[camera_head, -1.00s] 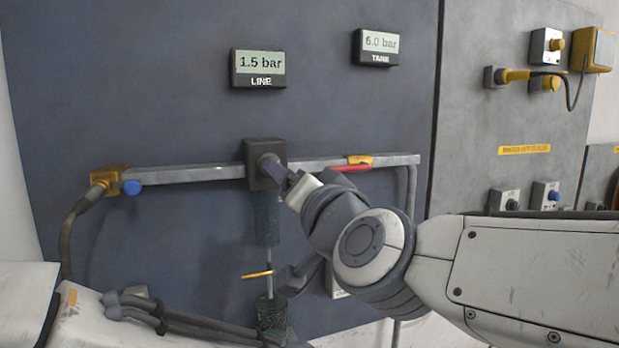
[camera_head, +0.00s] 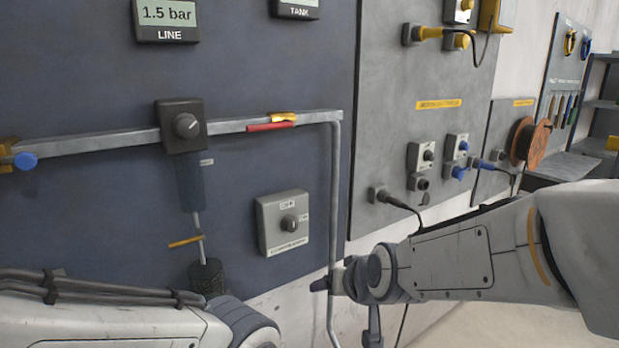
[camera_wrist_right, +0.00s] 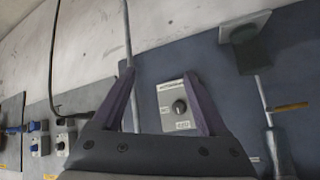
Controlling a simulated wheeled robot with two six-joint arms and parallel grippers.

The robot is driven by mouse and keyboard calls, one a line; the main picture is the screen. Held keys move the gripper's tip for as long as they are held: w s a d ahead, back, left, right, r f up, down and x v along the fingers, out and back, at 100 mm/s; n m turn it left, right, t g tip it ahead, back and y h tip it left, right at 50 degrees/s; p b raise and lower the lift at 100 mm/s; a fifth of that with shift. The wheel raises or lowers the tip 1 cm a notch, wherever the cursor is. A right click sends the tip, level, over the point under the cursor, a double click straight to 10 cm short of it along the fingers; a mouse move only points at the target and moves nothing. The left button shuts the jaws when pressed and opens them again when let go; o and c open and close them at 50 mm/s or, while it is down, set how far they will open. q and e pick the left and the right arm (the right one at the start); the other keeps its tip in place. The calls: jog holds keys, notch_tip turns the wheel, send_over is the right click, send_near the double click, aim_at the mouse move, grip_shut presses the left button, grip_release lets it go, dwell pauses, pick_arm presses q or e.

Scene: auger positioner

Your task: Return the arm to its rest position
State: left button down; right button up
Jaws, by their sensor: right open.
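My right arm (camera_head: 450,260) comes in from the right in the head view. Its gripper (camera_head: 322,284) is at the lower middle, near the grey vertical pipe and apart from the black valve box (camera_head: 168,140) with its grey knob (camera_head: 186,125). In the right wrist view the gripper (camera_wrist_right: 158,76) has its two dark fingers spread, with nothing between them. A grey box with a dark knob (camera_wrist_right: 180,106) shows beyond the fingers; the head view shows such a box (camera_head: 270,228) too.
A grey horizontal pipe (camera_head: 110,140) with a blue knob (camera_head: 26,161) and a red handle (camera_head: 272,127) runs along the dark panel. The line display (camera_head: 167,14) reads 1.5 bar. A grey panel (camera_head: 390,130) with sockets and cables stands right; shelves (camera_head: 605,105) lie beyond.

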jog(key=s+d+f+g+h, duration=0.3)
jog(key=s+d+f+g, duration=0.3)
jog(key=s+d+f, duration=0.7)
jog(key=s+a+r+n+g, duration=0.1)
jog(key=s+a+r+n, duration=0.2)
jog(key=s+a, duration=0.3)
jog(key=s+a+r+n+g, duration=0.1)
jog(key=s+a+r+n, duration=0.2)
jog(key=s+a, duration=0.2)
jog(key=shift+s+a+r+n+g+y, duration=0.3)
jog(key=shift+s+a+y, duration=0.1)
jog(key=shift+a, duration=0.4)
